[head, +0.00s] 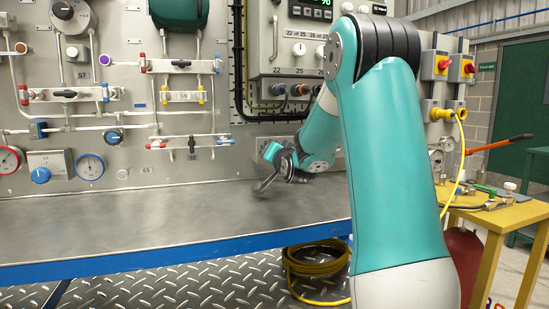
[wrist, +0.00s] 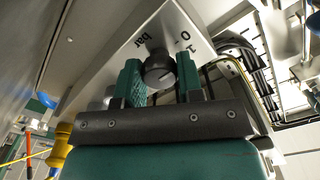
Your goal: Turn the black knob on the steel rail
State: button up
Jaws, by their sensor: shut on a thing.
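A round black knob (wrist: 159,72) with a light line on its face shows in the wrist view. It stands on a grey metal plate (wrist: 178,32) marked "0", "1" and "bar". My gripper (wrist: 158,78) has its green fingers closed on the knob, one on each side. In the head view my gripper (head: 275,155) is at the panel, just above the steel bench top, in front of a small grey plate. The knob is hidden there behind my gripper. I cannot make out a steel rail at the knob.
Left of my gripper the panel carries pipes, dials and several valves with black handles (head: 68,94). A control box (head: 290,50) with a green display hangs above. The steel bench top (head: 150,210) is clear. A yellow hose (head: 315,258) lies coiled beneath. A yellow table (head: 500,212) stands right.

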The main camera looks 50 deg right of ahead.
jog(key=shift+f, duration=0.1)
jog(key=o, duration=0.9)
jog(key=b+v, duration=0.4)
jog(key=v, duration=1.3)
jog(key=shift+s+a+b, duration=0.15)
jog(key=shift+b, duration=0.2)
